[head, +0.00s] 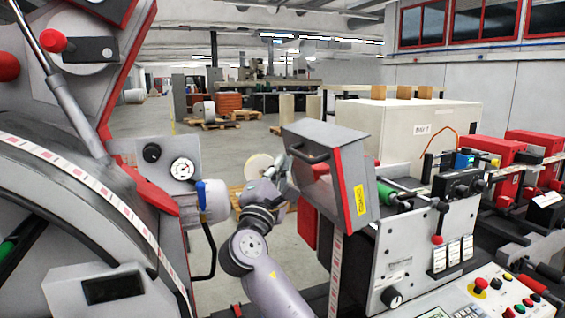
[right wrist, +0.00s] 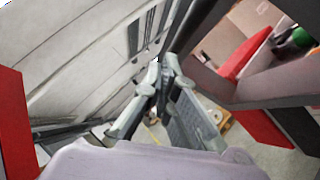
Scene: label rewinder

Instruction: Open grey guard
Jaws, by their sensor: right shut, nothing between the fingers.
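The grey guard (head: 354,180) is a box-like cover with a red edge, a yellow label and a black handle (head: 308,154) on its left face. It stands tilted above the front panel of the machine at the right. My right gripper (head: 282,168) is just left of the guard, near the handle; its fingers are shut and empty. In the right wrist view the closed fingers (right wrist: 164,78) point up the picture, with a dark bar and red parts to their right. Whether they touch the guard cannot be told. My left gripper is out of view.
A large grey machine with a pressure gauge (head: 182,168) and a label web (head: 75,170) fills the left. A control panel with buttons (head: 490,295) and black knobs (head: 460,190) is at the right. Open floor with pallets (head: 212,124) lies behind.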

